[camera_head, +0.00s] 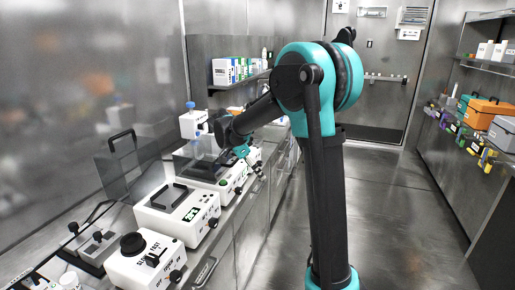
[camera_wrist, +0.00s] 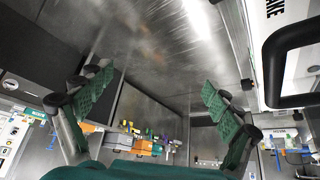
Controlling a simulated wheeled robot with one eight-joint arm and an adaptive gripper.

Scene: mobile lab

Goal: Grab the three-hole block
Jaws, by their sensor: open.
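My gripper (camera_head: 258,168) is at the end of my arm, over the front edge of the left bench, close to the white devices. In the wrist view its two green-padded fingers stand wide apart, with nothing between the fingertips (camera_wrist: 157,85). I cannot make out a three-hole block in either view; it may be hidden or too small to tell.
A metal bench on the left holds a white device with a black handle (camera_head: 178,211), a mixer-like device (camera_head: 142,262) and a device with a raised clear lid (camera_head: 130,170). Shelves on the right hold an orange case (camera_head: 487,112). The middle floor (camera_head: 385,215) is clear.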

